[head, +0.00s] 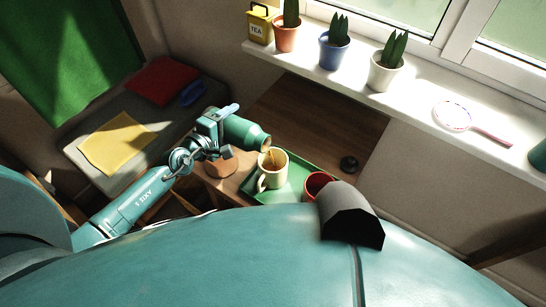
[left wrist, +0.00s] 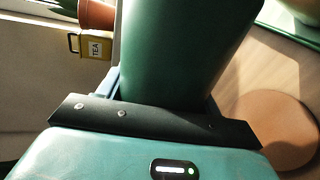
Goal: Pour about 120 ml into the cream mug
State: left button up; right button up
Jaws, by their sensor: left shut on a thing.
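My left gripper (head: 214,128) is shut on a green flask (head: 244,131) and holds it tilted, mouth to the right. The cream mug (head: 264,181) stands upright on a green tray (head: 290,192), just below the flask's mouth. A thin amber stream runs from the mouth into the mug, and amber liquid shows inside it. The exact level is hard to tell. My right gripper is not in view.
A red mug (head: 316,183) stands to the right on the tray. The table's back is clear. Potted plants line the windowsill (head: 420,90).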

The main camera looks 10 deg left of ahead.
pick_arm(q)
jog(key=shift+w+r+p, duration=0.1)
jog(key=shift+r+p, duration=0.35)
jog(key=shift+p, duration=0.2)
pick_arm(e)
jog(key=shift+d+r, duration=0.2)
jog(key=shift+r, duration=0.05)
